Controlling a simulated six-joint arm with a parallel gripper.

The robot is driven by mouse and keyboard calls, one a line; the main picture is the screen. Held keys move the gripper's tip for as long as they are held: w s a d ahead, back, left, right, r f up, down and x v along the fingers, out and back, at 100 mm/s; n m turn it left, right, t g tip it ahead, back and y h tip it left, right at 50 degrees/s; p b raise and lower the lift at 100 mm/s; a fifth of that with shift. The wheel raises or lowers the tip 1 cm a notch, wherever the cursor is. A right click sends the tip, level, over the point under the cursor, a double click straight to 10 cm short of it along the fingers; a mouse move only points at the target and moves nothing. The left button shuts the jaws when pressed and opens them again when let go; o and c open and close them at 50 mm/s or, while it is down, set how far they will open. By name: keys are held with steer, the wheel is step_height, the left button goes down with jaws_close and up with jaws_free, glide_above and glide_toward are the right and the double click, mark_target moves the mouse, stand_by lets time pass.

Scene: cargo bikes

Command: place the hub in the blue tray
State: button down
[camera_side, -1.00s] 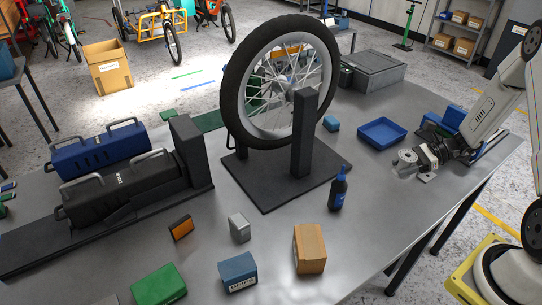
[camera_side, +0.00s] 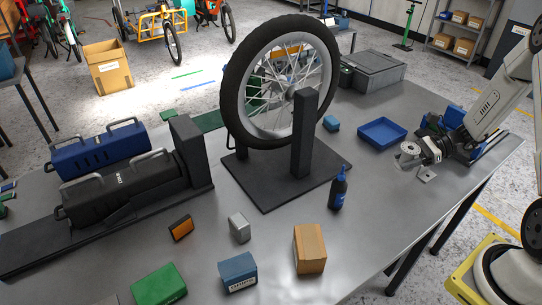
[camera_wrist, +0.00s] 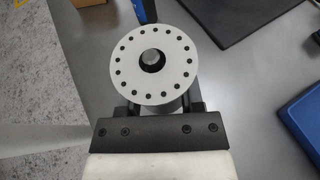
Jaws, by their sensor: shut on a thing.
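The hub (camera_side: 408,149) is a silver, spool-like part with a round flange. In the wrist view the flange of the hub (camera_wrist: 152,64) faces the camera, with a ring of small holes and a dark centre bore. My gripper (camera_side: 428,152) is shut on the hub and holds it above the table. The fingers (camera_wrist: 152,105) are mostly hidden under the flange. The blue tray (camera_side: 382,144) lies on the table just behind and left of the hub in the side view. It looks empty. Its edge also shows at the right of the wrist view (camera_wrist: 290,112).
A wheel in a black stand (camera_side: 275,178) stands left of the tray. A dark bottle (camera_side: 338,190) stands in front of it. Blue parts (camera_side: 450,118) sit right of the tray. The table between bottle and gripper is clear.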

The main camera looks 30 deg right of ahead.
steer(key=shift+r, duration=0.1)
steer(key=shift+w+d+r+m+t+h, duration=0.3)
steer(key=shift+w+d+m+t, duration=0.1)
steer(key=shift+w+t, duration=0.1)
steer(key=w+d+r+m+t+h, duration=0.3)
steer(key=d+r+m+t+h, duration=0.3)
steer(key=d+m+h, duration=0.3)
steer(key=shift+w+d+r+m+h, duration=0.3)
steer(key=shift+w+d+m, duration=0.1)
steer(key=shift+d+m, duration=0.25)
steer(key=w+d+f, duration=0.6)
steer(key=w+f, duration=0.3)
steer(key=w, duration=0.2)
steer(key=shift+w+d+f, duration=0.15)
steer(key=shift+w+d, duration=0.2)
